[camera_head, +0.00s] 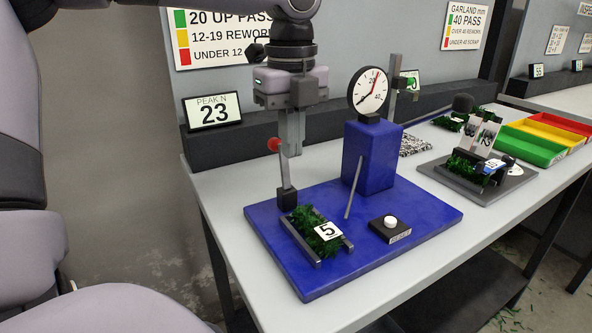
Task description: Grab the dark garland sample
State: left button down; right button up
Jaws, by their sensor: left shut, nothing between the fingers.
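A dark green garland sample (310,221) with a white tag "5" lies in a small grey cradle on the blue tester base (405,205). My left gripper (291,152) points down above and behind this sample, beside a red-knobbed lever (274,144). It is shut, with no garland in it. Whether its fingers touch the lever or its post cannot be told. Another dark green garland piece (460,163) sits in a grey fixture (500,191) on the right. More green garland (451,124) lies behind it. My right gripper is not in view.
A blue column with a dial gauge (369,94) and a thin rod stand on the base. A black box with a white button (390,222) is at its front. Green (532,150), yellow and red trays stand at right. A "23" display (212,112) stands at back left.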

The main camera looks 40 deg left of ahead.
pick_arm(q)
notch_tip(320, 180, down, 8)
jog(key=shift+s+f+b, duration=0.15)
jog(key=shift+f+b, duration=0.05)
jog(key=shift+b, duration=0.15)
jog(key=shift+f, duration=0.65)
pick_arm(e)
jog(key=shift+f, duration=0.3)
